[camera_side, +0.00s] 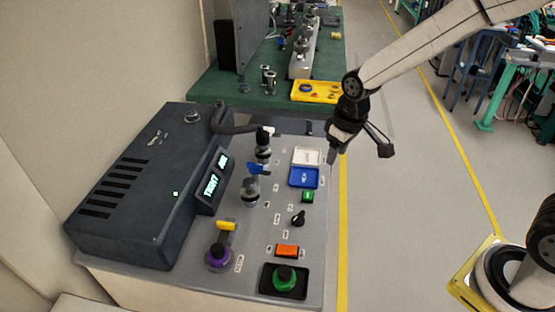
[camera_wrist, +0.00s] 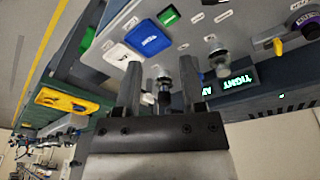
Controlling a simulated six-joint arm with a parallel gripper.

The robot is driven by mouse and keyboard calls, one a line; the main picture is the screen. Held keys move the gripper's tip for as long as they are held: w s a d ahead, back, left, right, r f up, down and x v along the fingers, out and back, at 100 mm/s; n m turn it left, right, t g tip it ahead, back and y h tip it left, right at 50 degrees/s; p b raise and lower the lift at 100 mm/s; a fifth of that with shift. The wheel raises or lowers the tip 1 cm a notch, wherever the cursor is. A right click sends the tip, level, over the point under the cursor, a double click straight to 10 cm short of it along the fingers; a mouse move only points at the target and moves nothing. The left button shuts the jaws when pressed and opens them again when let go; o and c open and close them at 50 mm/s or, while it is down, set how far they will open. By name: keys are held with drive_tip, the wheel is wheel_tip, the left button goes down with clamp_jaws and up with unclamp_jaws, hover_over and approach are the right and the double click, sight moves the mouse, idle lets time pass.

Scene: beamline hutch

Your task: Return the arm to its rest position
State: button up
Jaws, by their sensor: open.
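My gripper (camera_side: 338,142) hangs in the air at the right edge of the grey control panel (camera_side: 262,210) in the side view, near the white and blue rockers. In the wrist view my gripper (camera_wrist: 160,85) has its two fingers apart, with nothing held between them. A dark-and-clear fitting on the panel shows beyond the gap between the fingers. My arm reaches up to the top right of the side view. No rest position is marked in either view.
The panel carries a white rocker (camera_side: 307,156), a blue rocker (camera_side: 304,177), an orange button (camera_side: 287,251), a green knob (camera_side: 285,277), a purple knob (camera_side: 219,256) and a lit display (camera_side: 214,181). A yellow tray (camera_side: 316,92) lies on the green bench behind.

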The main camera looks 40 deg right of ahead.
drive_tip(key=s+d+f+m, duration=0.1)
drive_tip(key=s+d+m, duration=0.1)
drive_tip(key=s, duration=1)
drive_tip(key=shift+d+f+t, duration=0.35)
drive_tip(key=shift+d+t, duration=0.05)
drive_tip(key=shift+d, duration=0.05)
